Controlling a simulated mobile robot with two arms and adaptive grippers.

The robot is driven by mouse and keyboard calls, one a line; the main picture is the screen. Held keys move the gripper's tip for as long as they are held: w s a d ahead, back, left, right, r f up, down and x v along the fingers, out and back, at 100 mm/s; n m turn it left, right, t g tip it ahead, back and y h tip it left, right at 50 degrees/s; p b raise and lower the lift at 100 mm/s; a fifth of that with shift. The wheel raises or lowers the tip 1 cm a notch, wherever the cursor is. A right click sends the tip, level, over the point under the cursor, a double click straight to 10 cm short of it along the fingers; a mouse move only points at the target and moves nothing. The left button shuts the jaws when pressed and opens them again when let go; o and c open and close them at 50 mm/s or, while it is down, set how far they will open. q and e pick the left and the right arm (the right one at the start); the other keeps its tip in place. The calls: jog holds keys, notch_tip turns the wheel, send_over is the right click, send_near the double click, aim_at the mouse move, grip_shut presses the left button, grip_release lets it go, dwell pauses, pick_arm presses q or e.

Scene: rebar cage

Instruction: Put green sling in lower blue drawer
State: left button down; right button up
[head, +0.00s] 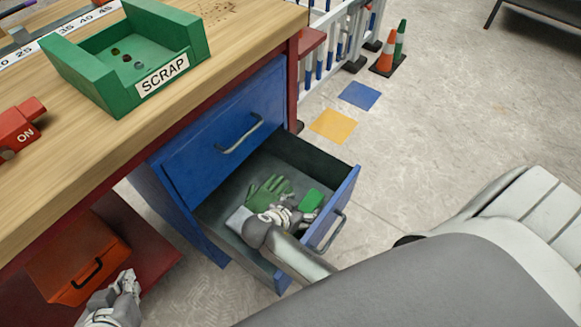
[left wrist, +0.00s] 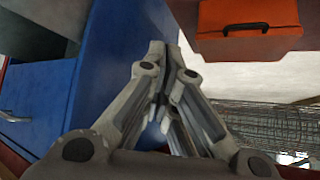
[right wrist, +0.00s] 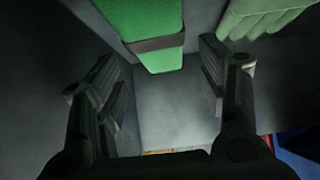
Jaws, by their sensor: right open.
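The lower blue drawer (head: 345,205) is pulled open under the bench. The green sling (head: 311,200), a bundle with a dark band, lies inside near the drawer's front; it also shows in the right wrist view (right wrist: 145,25). My right gripper (head: 290,213) reaches into the drawer beside the sling. In the right wrist view its fingers (right wrist: 160,85) are spread with nothing between them, and the sling is beyond, apart from them. My left gripper (head: 128,280) is low at the left, outside the drawer; its fingertips (left wrist: 165,50) are together and hold nothing visible.
A green glove (head: 268,190) lies in the drawer beside the sling. The upper blue drawer (head: 215,160) is shut. A green SCRAP bin (head: 75,70) and red ON box (head: 20,125) are on the bench. An orange toolbox (head: 75,255) sits on the lower shelf.

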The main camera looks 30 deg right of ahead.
jog(key=p+v, duration=0.1)
jog(key=v, duration=0.5)
jog(key=shift+s+a+r+p, duration=0.1)
jog(key=shift+a+r+p, duration=0.15)
jog(key=shift+p, duration=0.05)
pick_arm(q)
jog(key=s+a+f+g, duration=0.1)
jog(key=s+g, duration=0.1)
jog(key=s, duration=0.2)
jog(key=s+a+f+g+y, duration=0.1)
jog(key=s+a+f+g, duration=0.1)
jog(key=s, duration=0.3)
jog(key=shift+s+f+g, duration=0.2)
jog(key=shift+f+g, duration=0.1)
jog(key=shift+g, duration=0.3)
jog(key=shift+w, duration=0.1)
pick_arm(e)
jog(key=shift+r, duration=0.1)
